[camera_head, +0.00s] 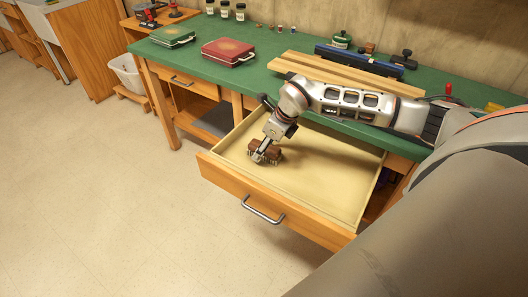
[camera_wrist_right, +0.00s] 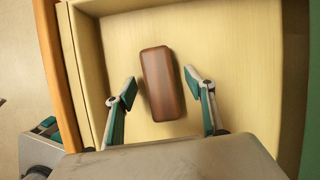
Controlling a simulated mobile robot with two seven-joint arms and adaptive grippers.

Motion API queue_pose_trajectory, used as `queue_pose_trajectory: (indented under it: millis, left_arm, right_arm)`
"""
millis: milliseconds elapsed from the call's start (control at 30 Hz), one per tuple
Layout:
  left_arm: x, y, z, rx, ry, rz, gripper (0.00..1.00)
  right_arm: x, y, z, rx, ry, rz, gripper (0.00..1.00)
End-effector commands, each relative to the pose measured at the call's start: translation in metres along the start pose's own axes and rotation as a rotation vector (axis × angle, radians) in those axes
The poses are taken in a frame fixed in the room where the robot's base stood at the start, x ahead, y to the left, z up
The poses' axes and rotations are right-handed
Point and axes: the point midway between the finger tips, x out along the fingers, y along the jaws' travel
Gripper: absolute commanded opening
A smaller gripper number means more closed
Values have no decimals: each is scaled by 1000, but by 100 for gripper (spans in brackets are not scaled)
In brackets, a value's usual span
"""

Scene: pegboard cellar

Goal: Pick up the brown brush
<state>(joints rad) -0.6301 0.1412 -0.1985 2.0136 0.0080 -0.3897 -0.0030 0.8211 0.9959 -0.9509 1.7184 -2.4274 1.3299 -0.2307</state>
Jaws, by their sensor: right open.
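The brown brush (camera_head: 268,148) lies in the open drawer (camera_head: 330,205), near its left side. In the right wrist view the brush (camera_wrist_right: 161,84) is a brown block with rounded edges, slightly tilted, on the pale drawer floor (camera_wrist_right: 225,40). My right gripper (camera_head: 263,156) reaches down into the drawer at the brush. In the wrist view the right gripper (camera_wrist_right: 160,85) is open, with one finger on each side of the brush and a gap visible on both sides.
The drawer's front panel with a metal handle (camera_head: 263,210) sticks out from the green-topped workbench (camera_head: 270,62). Wooden planks (camera_head: 345,73), a blue level (camera_head: 360,60), a red case (camera_head: 228,52) and a green case (camera_head: 173,36) lie on the bench. The drawer's right part is empty.

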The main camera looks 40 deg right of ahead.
Motion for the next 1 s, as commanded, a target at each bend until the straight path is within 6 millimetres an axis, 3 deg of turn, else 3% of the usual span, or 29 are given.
queue_pose_trajectory:
  millis: [400, 1000]
  left_arm:
    - [2, -2, -6, 2, 10, -3, 14]
    - [-3, 3, 2, -2, -5, 4, 14]
  right_arm:
    - [1, 0, 0, 0, -1, -1, 54]
    - [5, 0, -2, 0, 0, 0, 54]
